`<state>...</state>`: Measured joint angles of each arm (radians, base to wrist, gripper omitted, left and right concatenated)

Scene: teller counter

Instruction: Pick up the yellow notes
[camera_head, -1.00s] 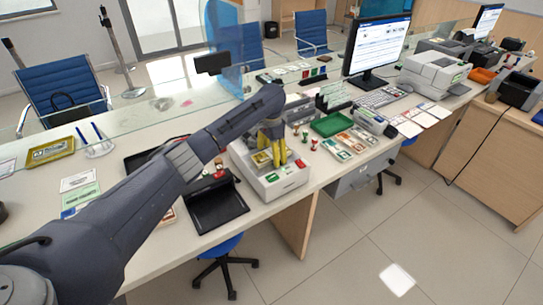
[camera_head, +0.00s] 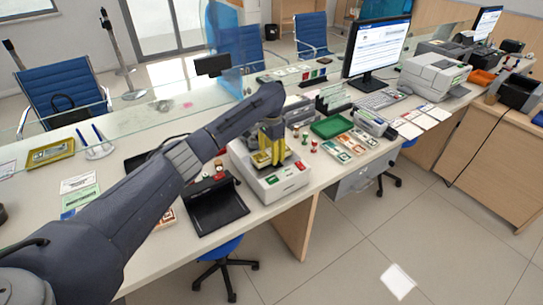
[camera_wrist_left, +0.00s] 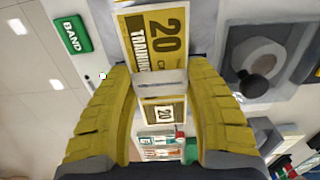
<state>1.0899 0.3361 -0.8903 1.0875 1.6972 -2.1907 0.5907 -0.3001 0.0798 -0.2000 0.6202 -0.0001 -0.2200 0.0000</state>
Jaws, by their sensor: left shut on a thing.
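The yellow notes (camera_wrist_left: 157,38) are a banded bundle printed "20" and "TRAINING", with a pale band across the middle. In the left wrist view they run between the two yellow fingers of my left gripper (camera_wrist_left: 160,76), which is shut on them. In the head view my left gripper (camera_head: 269,160) points down over the top of a white machine (camera_head: 277,186). The notes are mostly hidden behind the fingers there, and I cannot tell whether they touch the machine. My right gripper is not in view.
A black tray (camera_head: 216,207) lies left of the machine. A green tray (camera_head: 331,126) and several note bundles (camera_head: 346,148) lie to the right. Small stamps (camera_head: 305,138) stand close to the machine. A glass screen runs along the counter's back.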

